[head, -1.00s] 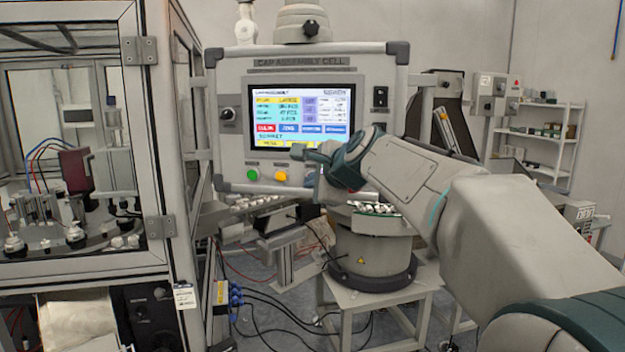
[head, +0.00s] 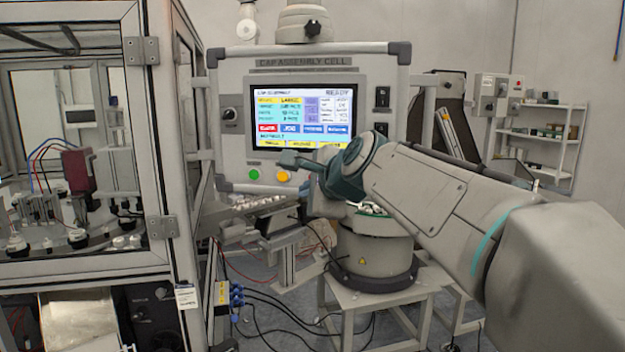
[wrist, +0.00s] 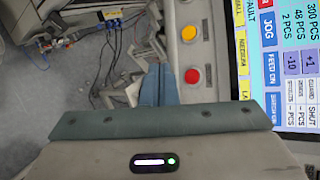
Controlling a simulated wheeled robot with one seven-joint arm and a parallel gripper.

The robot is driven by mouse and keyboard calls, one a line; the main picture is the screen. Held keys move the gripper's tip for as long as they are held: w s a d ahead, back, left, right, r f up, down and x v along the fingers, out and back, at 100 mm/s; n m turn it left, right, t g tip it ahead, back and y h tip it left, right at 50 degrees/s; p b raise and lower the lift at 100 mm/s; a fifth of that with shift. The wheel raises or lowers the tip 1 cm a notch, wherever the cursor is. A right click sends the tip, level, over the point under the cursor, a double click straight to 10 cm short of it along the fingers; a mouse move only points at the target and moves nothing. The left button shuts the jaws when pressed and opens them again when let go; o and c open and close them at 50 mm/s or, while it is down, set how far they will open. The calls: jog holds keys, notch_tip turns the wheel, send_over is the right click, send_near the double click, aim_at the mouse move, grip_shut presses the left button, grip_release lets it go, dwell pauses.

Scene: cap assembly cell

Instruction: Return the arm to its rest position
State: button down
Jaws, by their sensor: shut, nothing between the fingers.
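My gripper (head: 285,160) is in front of the control panel (head: 228,170), just below the lower left part of its lit screen (head: 300,115). Its narrow dark fingers point left and are shut with nothing between them. In the wrist view my gripper (wrist: 158,72) shows as two blue-grey fingers pressed together. The yellow button (wrist: 189,32) and the red button (wrist: 191,75) lie right of the fingers there, apart from them. In the head view the green button (head: 254,175) and the yellow button (head: 284,176) sit just below the fingers.
A guarded machine with a framed enclosure (head: 150,120) stands at the left. A round bowl feeder (head: 372,250) on a white stand is below my arm. Cables (head: 290,310) lie on the floor. Shelves (head: 545,140) stand at the back right.

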dwell(0.3)
jog(key=s+d+f+n+g+h, duration=0.1)
jog(key=s+d+f+n, duration=0.3)
jog(key=s+f, duration=0.5)
jog(key=s+d+f+n+g+h, duration=0.2)
jog(key=s+d+f+n+g, duration=0.2)
jog(key=s+f+n, duration=0.3)
jog(key=s+d+f+n+g+h, duration=0.2)
jog(key=s+d+f+n+g, duration=0.1)
jog(key=s+f, duration=0.7)
jog(key=d+f+n, duration=0.1)
jog(key=n, duration=0.1)
jog(key=shift+s+f+n, duration=0.25)
jog(key=shift+s+n, duration=0.1)
jog(key=shift+n, duration=0.05)
